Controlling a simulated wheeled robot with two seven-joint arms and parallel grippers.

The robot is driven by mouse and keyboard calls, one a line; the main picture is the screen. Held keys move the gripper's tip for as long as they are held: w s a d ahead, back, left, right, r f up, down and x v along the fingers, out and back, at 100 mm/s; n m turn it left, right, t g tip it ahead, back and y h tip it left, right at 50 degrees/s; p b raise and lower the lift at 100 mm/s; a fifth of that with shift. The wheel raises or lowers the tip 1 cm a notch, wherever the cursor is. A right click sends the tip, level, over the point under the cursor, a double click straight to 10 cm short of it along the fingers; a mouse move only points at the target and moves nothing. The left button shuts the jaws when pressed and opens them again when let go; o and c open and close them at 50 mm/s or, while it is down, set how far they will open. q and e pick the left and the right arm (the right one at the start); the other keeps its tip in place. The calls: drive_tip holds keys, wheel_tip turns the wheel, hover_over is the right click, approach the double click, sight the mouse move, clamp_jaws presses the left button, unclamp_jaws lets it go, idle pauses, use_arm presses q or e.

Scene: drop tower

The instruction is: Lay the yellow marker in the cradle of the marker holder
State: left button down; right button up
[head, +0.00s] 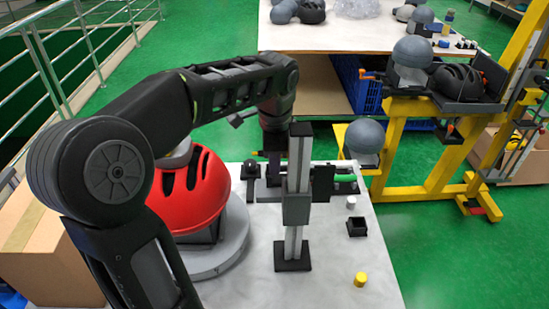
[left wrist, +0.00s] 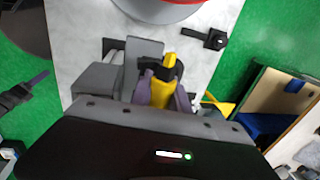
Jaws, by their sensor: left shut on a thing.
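My left gripper (left wrist: 164,92) is shut on the yellow marker (left wrist: 168,60), which sticks out beyond the fingers in the left wrist view. A black part (left wrist: 178,70) lies right at the marker's far end and looks like the cradle of the marker holder. I cannot tell whether the marker rests in it or is just above it. A small yellow tip (head: 255,153) shows left of the post. My right gripper is not in view.
The grey upright post (head: 293,215) stands on the white table (head: 335,275). A red helmet (head: 200,190) sits on a round grey base at left. A black open box (head: 357,227), a yellow cylinder (head: 360,279) and a green object (head: 345,178) are at right. The front right tabletop is mostly clear.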

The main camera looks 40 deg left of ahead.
sight(272, 179)
use_arm(q)
drive_tip(key=shift+f+b, duration=0.35)
drive_tip(key=shift+f, duration=0.6)
drive_tip(key=shift+s+f+b, duration=0.1)
drive_tip(key=shift+f+b, duration=0.5)
drive_tip(key=shift+f, duration=0.25)
drive_tip(key=shift+s+f, duration=0.1)
drive_tip(key=shift+f, duration=0.05)
drive_tip(key=shift+s+f+b, duration=0.25)
drive_tip(key=shift+f+b, duration=0.35)
drive_tip(key=shift+f, duration=0.05)
drive_tip(key=shift+s+f+b, duration=0.3)
drive_tip(key=shift+f+b, duration=0.3)
drive_tip(key=shift+f, duration=0.15)
drive_tip(key=c, duration=1.5)
unclamp_jaws()
drive_tip(key=shift+o, duration=0.3)
drive_tip(key=shift+w+a+r+p, duration=0.1)
drive_tip(key=shift+w+r+p, duration=0.2)
drive_tip(key=shift+r+p, duration=0.6)
drive_tip(key=shift+w+a+r+p, duration=0.1)
drive_tip(key=shift+w+r+p, duration=0.15)
drive_tip(key=shift+r+p, duration=0.65)
drive_tip(key=shift+o, duration=1.4)
drive_tip(key=shift+s+d+r+p, duration=0.1)
drive_tip(key=shift+r+p, duration=0.45)
drive_tip(key=shift+r, duration=0.2)
drive_tip(key=shift+r+p, duration=0.9)
drive_tip(key=shift+r, duration=0.3)
